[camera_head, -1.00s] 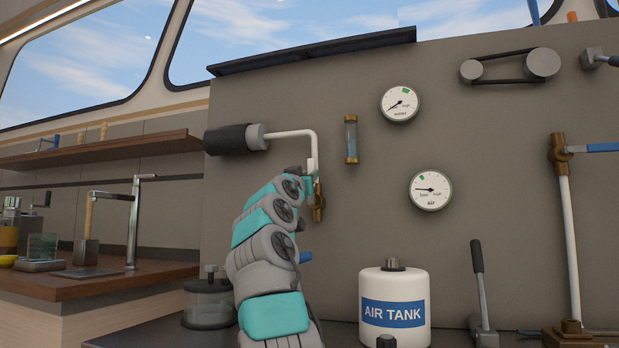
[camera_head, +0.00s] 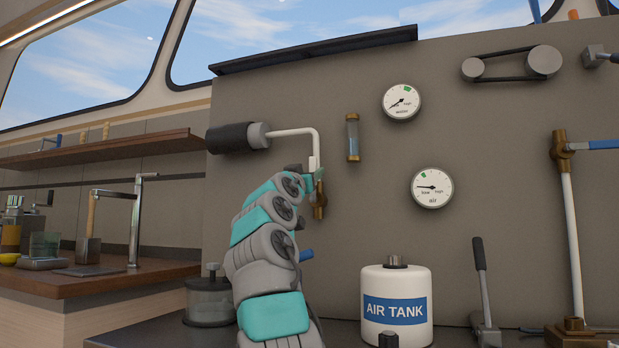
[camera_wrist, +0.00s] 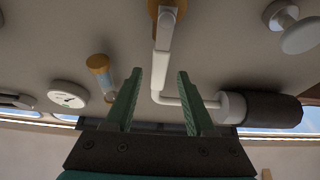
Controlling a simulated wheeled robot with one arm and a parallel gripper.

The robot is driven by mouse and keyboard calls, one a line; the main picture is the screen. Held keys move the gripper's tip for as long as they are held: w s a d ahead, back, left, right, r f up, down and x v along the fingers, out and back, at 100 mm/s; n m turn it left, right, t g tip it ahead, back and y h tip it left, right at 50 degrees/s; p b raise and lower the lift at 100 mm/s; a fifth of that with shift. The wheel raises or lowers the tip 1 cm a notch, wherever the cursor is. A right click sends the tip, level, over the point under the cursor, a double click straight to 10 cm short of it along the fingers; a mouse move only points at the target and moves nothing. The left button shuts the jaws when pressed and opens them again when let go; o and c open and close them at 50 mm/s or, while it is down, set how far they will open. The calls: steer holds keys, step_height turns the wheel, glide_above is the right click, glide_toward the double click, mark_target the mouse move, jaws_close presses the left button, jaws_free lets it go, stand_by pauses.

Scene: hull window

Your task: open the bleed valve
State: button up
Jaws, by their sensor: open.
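A brass valve (camera_head: 320,208) hangs on the panel at the lower end of a white bent pipe (camera_head: 296,133). A blue handle end (camera_head: 306,255) shows below it, beside my arm; my arm hides what it joins. My gripper (camera_head: 310,180) is up by the pipe's lower end, just above the brass valve, largely hidden by my wrist. In the wrist view my gripper (camera_wrist: 157,75) is open, with two green fingers apart and nothing held. There the white pipe (camera_wrist: 162,60) shows between and beyond the fingers, with the brass fitting (camera_wrist: 165,8) at the top edge.
A black cylinder (camera_head: 230,138) sits at the pipe's left end. A sight tube (camera_head: 353,138), a water gauge (camera_head: 401,102) and an air gauge (camera_head: 432,187) are to the right. The air tank (camera_head: 396,305) and a floor lever (camera_head: 482,285) stand below. A wooden shelf (camera_head: 110,146) is left.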

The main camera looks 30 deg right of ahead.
steer(key=b+v, duration=0.5)
steer(key=v, duration=0.2)
stand_by(0.5)
